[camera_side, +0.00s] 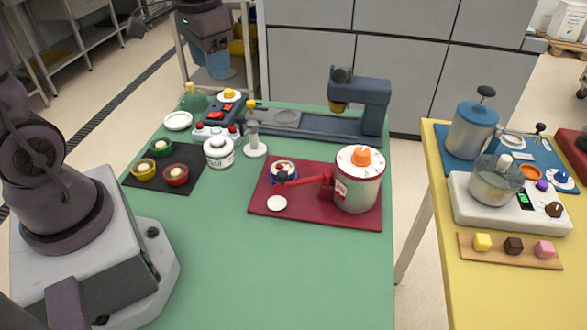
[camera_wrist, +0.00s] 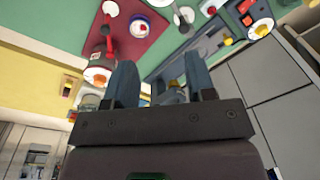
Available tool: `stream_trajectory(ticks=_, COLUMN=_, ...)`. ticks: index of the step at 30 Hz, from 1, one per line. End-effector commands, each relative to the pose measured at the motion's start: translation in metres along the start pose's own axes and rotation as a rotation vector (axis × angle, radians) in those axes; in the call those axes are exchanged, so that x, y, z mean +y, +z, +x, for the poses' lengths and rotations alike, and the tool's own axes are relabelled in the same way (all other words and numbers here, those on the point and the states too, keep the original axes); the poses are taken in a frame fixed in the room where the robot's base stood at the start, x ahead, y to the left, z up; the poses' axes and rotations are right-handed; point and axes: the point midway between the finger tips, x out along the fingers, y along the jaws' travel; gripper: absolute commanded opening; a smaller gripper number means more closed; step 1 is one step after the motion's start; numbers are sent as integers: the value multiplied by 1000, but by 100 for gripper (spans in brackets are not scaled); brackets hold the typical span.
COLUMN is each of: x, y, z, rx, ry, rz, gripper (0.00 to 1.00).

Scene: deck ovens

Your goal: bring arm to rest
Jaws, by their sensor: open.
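My gripper (camera_wrist: 162,75) shows in the wrist view with its two blue-grey fingers apart and nothing between them. It is up in the air, and no finger is seen touching anything. The wrist view is upside down, with the green table (camera_wrist: 195,25) at the top and the grey cabinets (camera_wrist: 235,100) below.
A red mat (camera_side: 310,222) carries a white canister (camera_side: 357,190) with an orange knob. A blue-grey machine (camera_side: 375,105) stands at the back. A black mat (camera_side: 190,153) holds small bowls. The yellow table (camera_side: 490,300) stands right. The green table's front is clear.

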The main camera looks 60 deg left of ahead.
Motion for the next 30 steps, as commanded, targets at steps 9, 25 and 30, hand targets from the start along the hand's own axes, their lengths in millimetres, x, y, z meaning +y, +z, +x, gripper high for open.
stream_trajectory(ticks=9, x=60, y=71, z=-53, rx=249, ry=11, rz=-53, gripper=50)
stream_trajectory(ticks=25, x=88, y=98, z=-81, rx=431, ry=64, rz=66, gripper=50)
stream_trajectory(ticks=30, x=88, y=98, z=-82, rx=431, ry=64, rz=66, gripper=50)
